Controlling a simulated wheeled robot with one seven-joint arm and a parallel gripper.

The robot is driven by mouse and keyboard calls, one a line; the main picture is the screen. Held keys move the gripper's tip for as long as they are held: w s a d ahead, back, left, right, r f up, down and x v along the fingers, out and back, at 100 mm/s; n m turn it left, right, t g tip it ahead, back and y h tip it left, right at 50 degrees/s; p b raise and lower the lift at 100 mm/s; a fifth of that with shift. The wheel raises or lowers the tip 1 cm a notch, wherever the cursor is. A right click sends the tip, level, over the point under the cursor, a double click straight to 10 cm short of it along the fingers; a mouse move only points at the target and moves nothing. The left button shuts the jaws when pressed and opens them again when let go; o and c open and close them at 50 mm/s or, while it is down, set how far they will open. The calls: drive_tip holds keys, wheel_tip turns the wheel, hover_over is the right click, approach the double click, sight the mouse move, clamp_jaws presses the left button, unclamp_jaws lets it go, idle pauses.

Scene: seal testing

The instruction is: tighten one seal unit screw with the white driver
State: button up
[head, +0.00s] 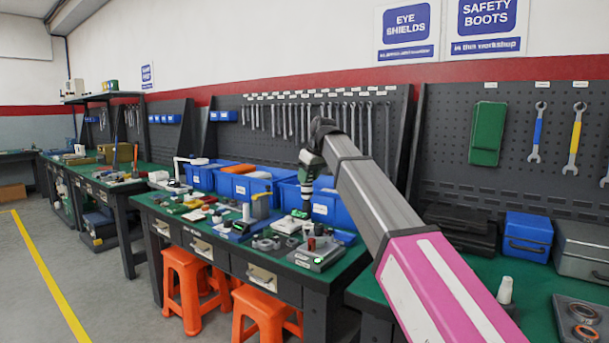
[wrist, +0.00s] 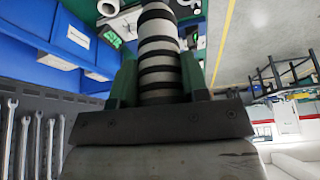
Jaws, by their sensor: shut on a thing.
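My gripper (head: 306,180) hangs over the middle bench, pointing down, in front of a blue bin. In the wrist view its green fingers (wrist: 159,75) are shut on a white handle with black bands (wrist: 158,52), which looks like the white driver. The driver's tip is hidden in the wrist view and too small to make out in the head view. A grey block unit with a red-topped post (head: 316,256) sits at the bench's front right corner and may be the seal unit. Its screws are too small to tell.
Blue bins (head: 250,187) line the back of the bench. Small parts and tools crowd its top (head: 200,211). Orange stools (head: 262,312) stand below. A right-hand bench holds a white cone (head: 505,290) and a grey tray with rings (head: 580,318). The floor at left is clear.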

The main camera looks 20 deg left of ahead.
sight(308, 198)
drive_tip(key=shift+f, duration=3.8)
idle(4.0)
